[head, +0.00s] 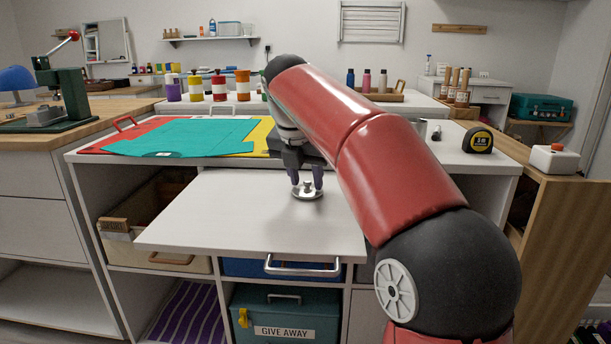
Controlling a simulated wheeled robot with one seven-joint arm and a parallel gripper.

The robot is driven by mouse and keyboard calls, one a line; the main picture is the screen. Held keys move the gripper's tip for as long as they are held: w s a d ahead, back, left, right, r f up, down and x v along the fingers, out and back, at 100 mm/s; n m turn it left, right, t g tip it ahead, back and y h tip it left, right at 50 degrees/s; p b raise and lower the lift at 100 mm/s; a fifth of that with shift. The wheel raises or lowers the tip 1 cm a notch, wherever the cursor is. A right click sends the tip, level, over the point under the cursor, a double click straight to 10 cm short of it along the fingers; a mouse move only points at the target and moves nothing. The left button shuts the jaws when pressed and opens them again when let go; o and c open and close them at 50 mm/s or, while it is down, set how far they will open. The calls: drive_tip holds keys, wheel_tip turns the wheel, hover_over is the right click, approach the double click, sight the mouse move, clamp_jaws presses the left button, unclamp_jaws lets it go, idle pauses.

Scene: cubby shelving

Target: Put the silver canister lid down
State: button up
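The silver canister lid (307,194) is a small round disc with a knob on top. It appears to lie flat, knob up, on the white pull-out board (235,215), right of the board's middle. My gripper (306,181) is just above it, pointing down. Its two dark fingers are spread, one on each side of the knob, with a visible gap around the knob. My red arm comes in from the right and hides part of the worktop behind.
A teal folded sheet (185,137) lies on the worktop behind the board. Several coloured canisters (219,88) stand on the back ledge. A tape measure (478,140) sits at the right.

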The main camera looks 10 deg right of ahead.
drive_tip(key=p+v, duration=0.4)
drive_tip(key=v, duration=0.8)
drive_tip(key=shift+s, duration=0.1)
